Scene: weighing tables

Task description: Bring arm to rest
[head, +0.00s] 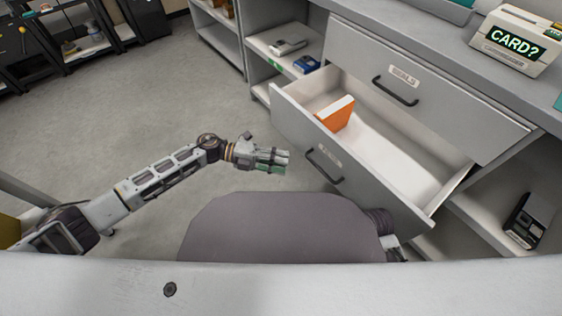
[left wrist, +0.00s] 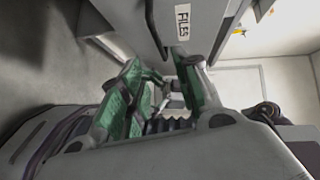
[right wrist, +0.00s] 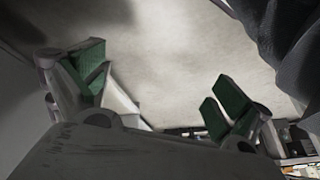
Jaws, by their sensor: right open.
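My left arm reaches in from the left in the head view, and its gripper (head: 284,162) hangs in front of the open lower drawer (head: 283,112), apart from it. In the left wrist view the two green-padded fingers (left wrist: 165,95) stand apart with nothing held between them. The drawer's label there reads FILES (left wrist: 183,22). My right gripper (right wrist: 155,85) shows in the right wrist view, with its fingers wide apart and empty above a pale floor. I cannot make it out clearly in the head view.
The open drawer holds an orange, white-edged item (head: 337,114). A shut drawer with a dark handle (head: 395,91) is above it. A "CARD?" device (head: 518,40) stands on the counter. Shelves (head: 262,45) stand behind. The floor (head: 150,110) on the left is clear.

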